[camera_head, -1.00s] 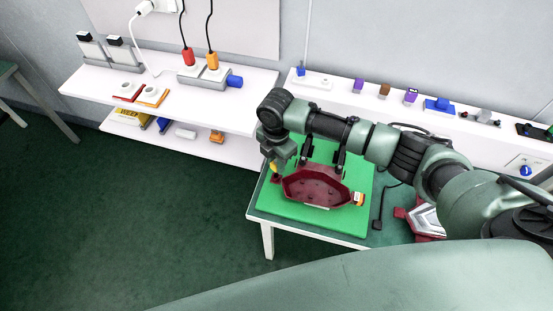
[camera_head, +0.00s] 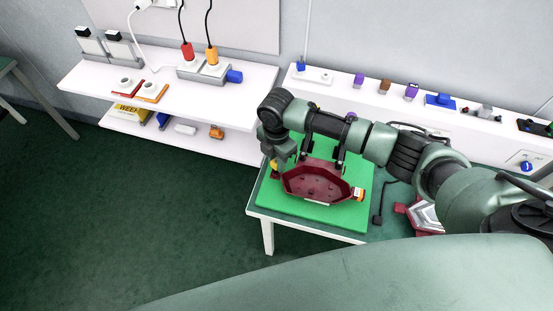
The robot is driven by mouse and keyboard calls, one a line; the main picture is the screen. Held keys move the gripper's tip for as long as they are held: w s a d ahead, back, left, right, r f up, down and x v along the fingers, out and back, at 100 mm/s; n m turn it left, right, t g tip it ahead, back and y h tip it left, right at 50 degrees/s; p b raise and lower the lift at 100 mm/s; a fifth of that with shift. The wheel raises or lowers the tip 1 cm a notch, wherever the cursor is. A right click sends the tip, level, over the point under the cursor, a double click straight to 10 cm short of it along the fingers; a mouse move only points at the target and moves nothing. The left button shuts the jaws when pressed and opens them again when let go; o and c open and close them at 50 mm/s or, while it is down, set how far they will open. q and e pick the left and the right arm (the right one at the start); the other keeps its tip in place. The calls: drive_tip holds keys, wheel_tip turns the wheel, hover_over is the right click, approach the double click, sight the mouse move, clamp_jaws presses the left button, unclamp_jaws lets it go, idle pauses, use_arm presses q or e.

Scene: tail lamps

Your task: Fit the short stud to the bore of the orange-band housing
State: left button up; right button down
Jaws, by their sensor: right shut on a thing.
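A dark red, tray-shaped housing (camera_head: 316,185) sits on the green mat (camera_head: 310,213) on the small table. An orange-and-white piece (camera_head: 359,194) shows at its right end; I take this as the orange-band housing. My right gripper (camera_head: 275,165) points down at the housing's left end, close to it. It is shut on a small yellow piece (camera_head: 274,168), which looks like the short stud but is mostly hidden by the fingers. I cannot tell whether it touches the housing. The bore cannot be made out. My left gripper is not in view.
A second red housing with a silvery inside (camera_head: 424,214) lies at the table's right, partly behind my arm. A white shelf (camera_head: 215,105) with sockets and plugs stands at the left. A white ledge (camera_head: 340,88) with small coloured blocks runs along the wall. Green floor is free at the left.

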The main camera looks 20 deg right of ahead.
idle(0.5)
drive_tip(key=shift+f, duration=0.1)
drive_tip(key=shift+f+b, duration=0.65)
drive_tip(key=shift+f, duration=0.6)
drive_tip(key=c, duration=1.1)
unclamp_jaws()
